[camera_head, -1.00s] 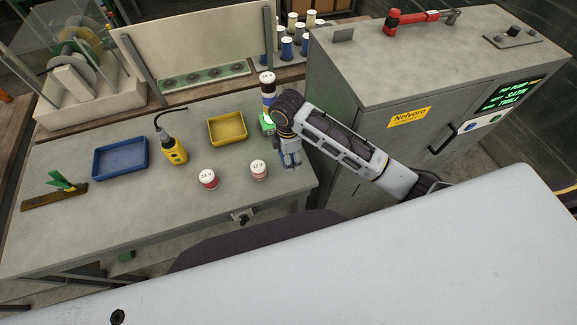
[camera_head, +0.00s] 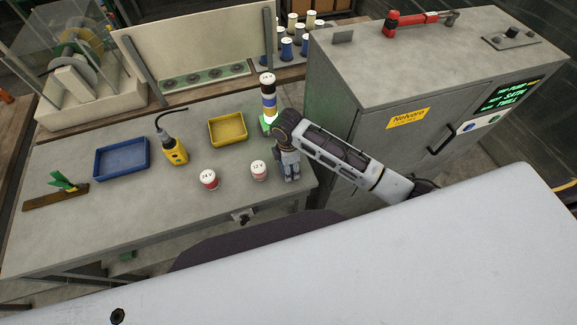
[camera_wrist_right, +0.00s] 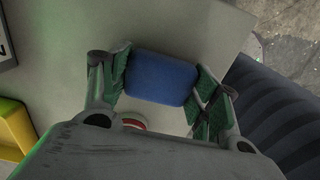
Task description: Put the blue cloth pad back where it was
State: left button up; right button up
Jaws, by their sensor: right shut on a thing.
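The blue cloth pad (camera_wrist_right: 160,78) is a rounded blue block between the two green-lined fingers of my right gripper (camera_wrist_right: 164,76) in the right wrist view. The gripper is shut on it, with a finger against each side. In the head view my right gripper (camera_head: 290,174) points down over the near right corner of the grey table (camera_head: 110,225), just right of a red-and-white "12 V" pot (camera_head: 259,171). The pad is hard to make out there. I cannot tell whether it touches the table. My left gripper is not in view.
A "24 V" pot (camera_head: 209,180), a yellow tray (camera_head: 226,129), a blue tray (camera_head: 121,158) and a yellow handheld device (camera_head: 174,152) are on the table. A banded column (camera_head: 268,97) stands behind my gripper. A grey cabinet (camera_head: 370,75) is at right. The table's front left is clear.

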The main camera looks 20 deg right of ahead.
jog(key=shift+f, duration=0.3)
jog(key=o, duration=1.3)
jog(key=shift+f, duration=0.1)
jog(key=shift+o, duration=0.2)
notch_tip(320, 180, up, 12)
jog(key=b, duration=0.1)
jog(key=shift+b, duration=0.3)
jog(key=shift+a, duration=0.1)
